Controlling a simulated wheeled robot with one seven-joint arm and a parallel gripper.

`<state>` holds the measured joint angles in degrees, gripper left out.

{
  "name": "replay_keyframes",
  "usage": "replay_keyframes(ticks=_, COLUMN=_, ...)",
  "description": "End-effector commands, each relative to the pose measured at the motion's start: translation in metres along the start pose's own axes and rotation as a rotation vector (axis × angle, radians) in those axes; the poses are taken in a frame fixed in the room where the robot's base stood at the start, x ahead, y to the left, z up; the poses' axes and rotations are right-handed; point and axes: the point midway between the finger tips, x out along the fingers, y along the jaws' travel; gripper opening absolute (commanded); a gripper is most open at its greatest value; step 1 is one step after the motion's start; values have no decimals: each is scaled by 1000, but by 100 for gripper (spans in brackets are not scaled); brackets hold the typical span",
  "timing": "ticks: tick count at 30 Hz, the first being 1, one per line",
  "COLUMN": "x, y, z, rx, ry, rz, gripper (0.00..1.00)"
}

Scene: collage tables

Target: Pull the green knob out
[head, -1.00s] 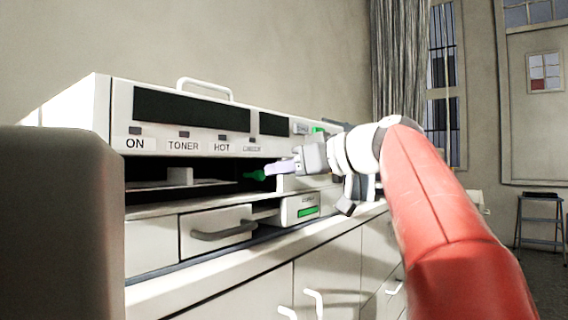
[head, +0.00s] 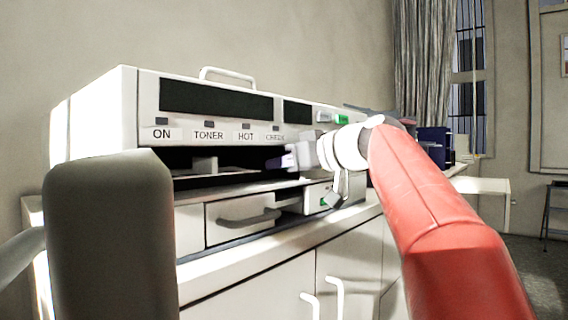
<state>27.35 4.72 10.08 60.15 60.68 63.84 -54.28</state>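The white machine (head: 129,105) has a dark open slot (head: 180,160) under its labelled front panel. My gripper (head: 280,161) reaches to the right end of this slot, its fingertips dark in the shadow. The green knob that showed in the slot is not visible now; the fingers cover the place where it was. I cannot tell whether the fingers touch it, or whether they are open or shut. Another green part (head: 341,119) shows on the upper panel, and a small green patch (head: 325,198) shows on the lower front.
A drawer with a grey handle (head: 248,217) lies below the slot. White cabinets (head: 345,245) stand under the machine. A dark rounded block (head: 108,245) stands close at the left. Open floor (head: 530,262) shows at the right.

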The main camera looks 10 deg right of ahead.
Motion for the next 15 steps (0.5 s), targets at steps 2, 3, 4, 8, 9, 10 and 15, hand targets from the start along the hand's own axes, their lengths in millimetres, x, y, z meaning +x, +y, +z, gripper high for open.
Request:
replay_keyframes(ticks=2, x=0, y=0, z=0, rx=0, ry=0, rz=0, gripper=0)
replay_keyframes(ticks=3, x=0, y=0, z=0, rx=0, ry=0, rz=1, gripper=0)
replay_keyframes(ticks=4, x=0, y=0, z=0, rx=0, ry=0, rz=1, gripper=0)
replay_keyframes(ticks=8, x=-2, y=0, z=1, rx=-1, ry=0, rz=2, gripper=0)
replay_keyframes(ticks=9, x=-3, y=0, z=1, rx=-1, ry=1, rz=2, gripper=0)
replay_keyframes(ticks=10, x=-4, y=0, z=1, rx=-1, ry=1, rz=2, gripper=0)
replay_keyframes(ticks=15, x=-9, y=0, z=2, rx=-1, ry=0, rz=2, gripper=0)
